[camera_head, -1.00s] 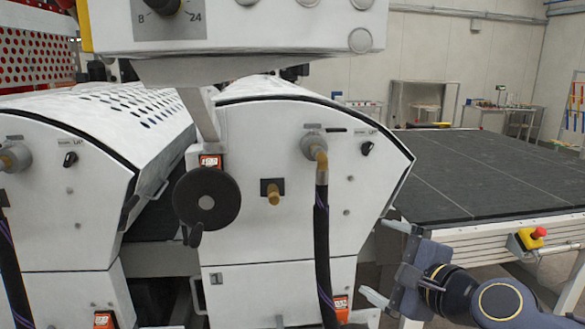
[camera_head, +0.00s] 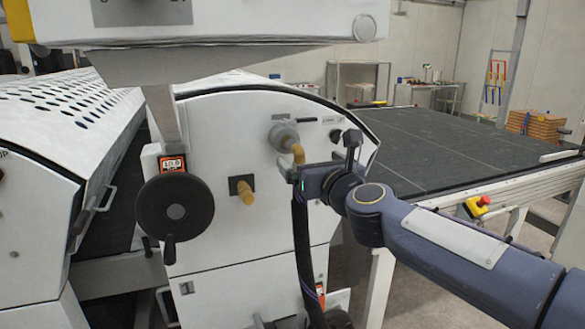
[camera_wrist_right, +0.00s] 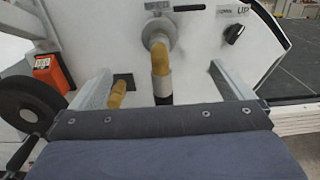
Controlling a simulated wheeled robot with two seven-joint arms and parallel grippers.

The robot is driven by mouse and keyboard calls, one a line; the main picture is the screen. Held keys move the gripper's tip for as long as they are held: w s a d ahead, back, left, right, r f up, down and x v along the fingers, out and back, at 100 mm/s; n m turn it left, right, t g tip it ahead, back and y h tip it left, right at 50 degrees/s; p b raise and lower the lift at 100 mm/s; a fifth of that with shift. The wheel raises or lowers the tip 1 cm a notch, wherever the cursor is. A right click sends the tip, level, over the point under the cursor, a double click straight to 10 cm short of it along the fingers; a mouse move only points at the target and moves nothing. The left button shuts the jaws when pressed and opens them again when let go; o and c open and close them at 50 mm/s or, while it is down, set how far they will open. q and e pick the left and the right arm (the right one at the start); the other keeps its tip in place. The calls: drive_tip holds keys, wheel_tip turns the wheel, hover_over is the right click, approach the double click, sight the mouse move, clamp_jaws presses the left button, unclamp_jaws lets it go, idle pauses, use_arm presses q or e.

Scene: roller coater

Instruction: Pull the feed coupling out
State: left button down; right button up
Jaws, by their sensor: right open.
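The feed coupling is a brass elbow (camera_head: 297,152) with a pale collar, plugged into a round grey port (camera_head: 283,137) on the white machine end panel. A black hose (camera_head: 302,240) hangs from it. In the right wrist view the elbow (camera_wrist_right: 160,60) stands between my two fingers, with gaps on both sides. A label reading FEED (camera_wrist_right: 158,4) is above it. My right gripper (camera_wrist_right: 161,74) is open, close in front of the coupling. In the head view the right gripper (camera_head: 296,174) covers the collar and hose top. My left gripper is not in view.
A brass stub (camera_head: 245,191) sticks out left of the hose; it also shows beside my left finger in the wrist view (camera_wrist_right: 117,92). A black handwheel (camera_head: 175,208) is further left. A knob (camera_wrist_right: 233,33) is right of the port. A dark conveyor (camera_head: 440,150) lies behind my right arm.

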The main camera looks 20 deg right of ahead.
sight(303, 154)
drive_tip(key=shift+w, duration=0.1)
drive_tip(key=shift+w+d+b, duration=0.15)
drive_tip(key=shift+w, duration=2.05)
drive_tip(key=shift+w+d+b, duration=0.1)
drive_tip(key=shift+w+b, duration=0.05)
drive_tip(key=shift+w, duration=2.05)
clamp_jaws()
drive_tip(key=shift+s, duration=0.1)
drive_tip(key=shift+s+a, duration=0.2)
drive_tip(key=shift+s, duration=2.7)
drive_tip(key=shift+s, duration=0.1)
drive_tip(key=shift+s+a, duration=0.1)
drive_tip(key=shift+s, duration=1.35)
